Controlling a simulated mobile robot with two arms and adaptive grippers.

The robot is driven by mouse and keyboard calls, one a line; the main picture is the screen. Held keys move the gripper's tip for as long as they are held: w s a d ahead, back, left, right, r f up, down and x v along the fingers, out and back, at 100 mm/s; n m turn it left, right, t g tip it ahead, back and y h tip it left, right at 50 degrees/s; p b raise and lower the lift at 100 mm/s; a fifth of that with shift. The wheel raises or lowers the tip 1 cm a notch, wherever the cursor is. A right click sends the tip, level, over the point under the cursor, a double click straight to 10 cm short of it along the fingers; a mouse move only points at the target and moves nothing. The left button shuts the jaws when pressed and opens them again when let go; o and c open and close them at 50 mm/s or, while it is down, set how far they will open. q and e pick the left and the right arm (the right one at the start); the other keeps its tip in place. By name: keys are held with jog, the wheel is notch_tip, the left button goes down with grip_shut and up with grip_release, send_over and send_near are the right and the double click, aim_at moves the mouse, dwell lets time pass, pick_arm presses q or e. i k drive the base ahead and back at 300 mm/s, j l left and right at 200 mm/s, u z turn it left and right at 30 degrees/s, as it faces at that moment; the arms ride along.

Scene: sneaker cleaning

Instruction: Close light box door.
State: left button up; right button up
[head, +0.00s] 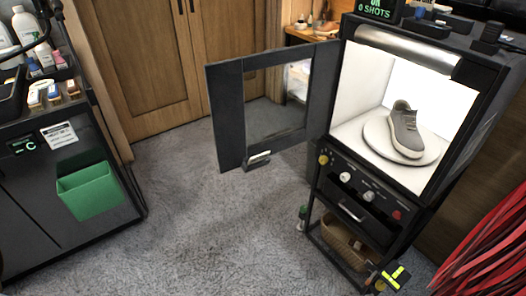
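The light box (342,128) stands on a black stand at the right, with its lit white interior open to the front. Its door (229,115) is a dark frame with a window, hinged on the box's left side. The door is swung wide open to the left, over the carpet. A small pale handle (259,158) sits at the door's lower edge. A grey sneaker (405,130) stands on a round white turntable (376,134) inside the box.
Knobs and a drawer (352,212) are below the box opening, with a wicker basket (340,237) lower down. A dark cabinet with a green bin (90,191) stands left. Carpet (215,225) between is clear.

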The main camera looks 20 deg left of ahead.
aim_at(225, 83)
jog(key=z, duration=0.55)
jog(key=i+j+z, duration=0.15)
jog(key=j+z, duration=0.2)
jog(key=j, duration=0.25)
jog(key=j+z, duration=0.4)
jog(key=j, duration=0.25)
jog(key=j+z, duration=0.35)
jog(key=j, duration=1)
jog(key=k+j+z, duration=0.1)
jog(key=j, duration=0.55)
jog(key=k+j, duration=0.15)
jog(key=j, duration=0.5)
